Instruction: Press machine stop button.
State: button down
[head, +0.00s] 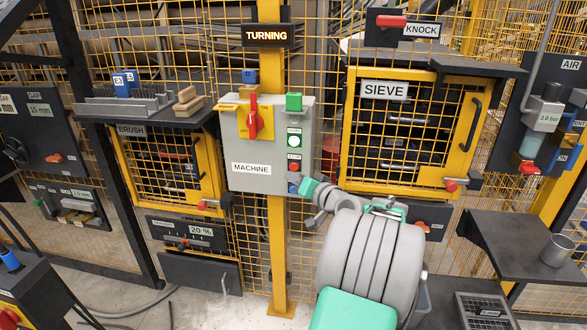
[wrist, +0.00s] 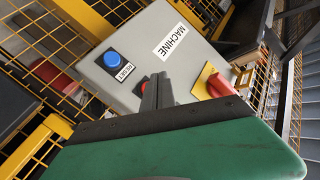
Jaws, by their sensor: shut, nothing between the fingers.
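The grey machine box (head: 262,150) hangs on the yellow post. On its right side, a small red button (head: 294,167) sits under a dark label too small to read surely, above a blue button (head: 293,188). The wrist view shows the red button (wrist: 143,88) partly hidden behind my gripper (wrist: 157,80), and the blue button (wrist: 110,58) labelled RESET clear to the left. My gripper (head: 304,187) is at the box's lower right in the head view, its fingers shut and empty, tips close to the red button. I cannot tell whether they touch it.
A red rotary switch (head: 253,120) on a yellow plate projects from the box; it also shows right of my fingers in the wrist view (wrist: 220,85). A lit green button or lamp (head: 294,141) is above the red button. The sieve cage (head: 410,130) stands right, with yellow mesh around.

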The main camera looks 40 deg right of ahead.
jog(key=shift+w+d, duration=0.55)
jog(key=shift+d, duration=0.15)
dwell(1.5)
jog(key=shift+w+d, duration=0.3)
jog(key=shift+d, duration=0.05)
jog(key=shift+w+d+b, duration=0.25)
jog(key=shift+d+b, duration=0.05)
jog(key=shift+b, duration=0.05)
dwell(0.6)
dwell(0.3)
jog(key=shift+s+a, duration=0.5)
jog(key=shift+a, duration=0.15)
jog(key=s+a, duration=0.1)
jog(key=a, duration=0.1)
jog(key=s+a+b, duration=0.1)
jog(key=s+a, duration=0.1)
dwell(0.3)
